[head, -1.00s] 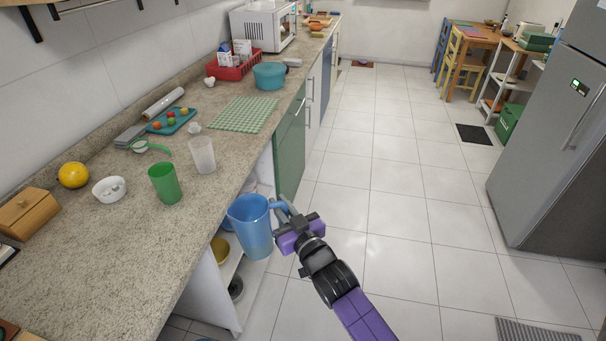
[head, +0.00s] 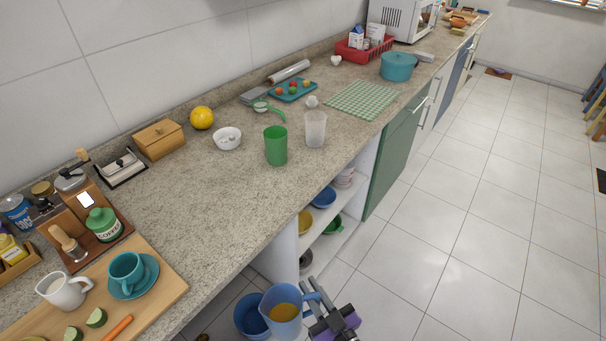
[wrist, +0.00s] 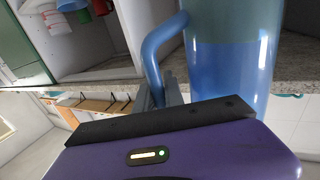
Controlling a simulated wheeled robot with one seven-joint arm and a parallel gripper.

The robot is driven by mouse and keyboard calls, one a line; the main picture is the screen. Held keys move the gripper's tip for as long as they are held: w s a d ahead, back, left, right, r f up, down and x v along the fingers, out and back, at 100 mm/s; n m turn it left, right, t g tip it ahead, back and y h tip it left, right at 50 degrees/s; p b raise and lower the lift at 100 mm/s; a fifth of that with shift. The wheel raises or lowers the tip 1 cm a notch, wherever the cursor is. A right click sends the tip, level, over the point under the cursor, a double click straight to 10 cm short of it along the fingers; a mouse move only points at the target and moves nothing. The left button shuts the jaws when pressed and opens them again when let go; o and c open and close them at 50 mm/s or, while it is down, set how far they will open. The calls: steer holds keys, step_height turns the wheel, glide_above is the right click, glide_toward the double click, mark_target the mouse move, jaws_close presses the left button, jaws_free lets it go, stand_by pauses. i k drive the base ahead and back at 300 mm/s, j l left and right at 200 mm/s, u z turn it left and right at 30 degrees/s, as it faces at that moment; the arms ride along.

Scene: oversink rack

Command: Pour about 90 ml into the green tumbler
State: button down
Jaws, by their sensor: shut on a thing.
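The green tumbler (head: 276,146) stands upright on the counter, to the left of a frosted clear tumbler (head: 315,129). My gripper (head: 322,312) is shut on the handle of a blue translucent pitcher (head: 284,318), low in front of the counter. An orange-yellow patch shows in the pitcher's mouth in the head view. In the wrist view the pitcher (wrist: 232,50) fills the upper right, its lower part darker, as with liquid inside. The pitcher is apart from the green tumbler, beyond the counter's front edge.
A white bowl (head: 227,138), a yellow ball-like fruit (head: 201,118) and a wooden box (head: 159,139) stand left of the tumblers. A green checked mat (head: 363,99) lies to the right. A wooden board (head: 160,300) with a teal cup is at front left. The counter before the tumblers is clear.

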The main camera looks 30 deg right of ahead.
mark_target(276, 147)
steer(key=i+l, duration=0.1)
steer(key=l, duration=0.3)
steer(key=i+l, duration=0.15)
steer(key=l, duration=0.3)
steer(key=i+l+u, duration=0.1)
steer(key=l, duration=0.3)
steer(key=i+l, duration=0.15)
steer(key=l, duration=0.3)
steer(key=i+l+u, duration=0.1)
steer(key=l, duration=0.3)
steer(key=i+l, duration=0.1)
steer(key=l, duration=0.35)
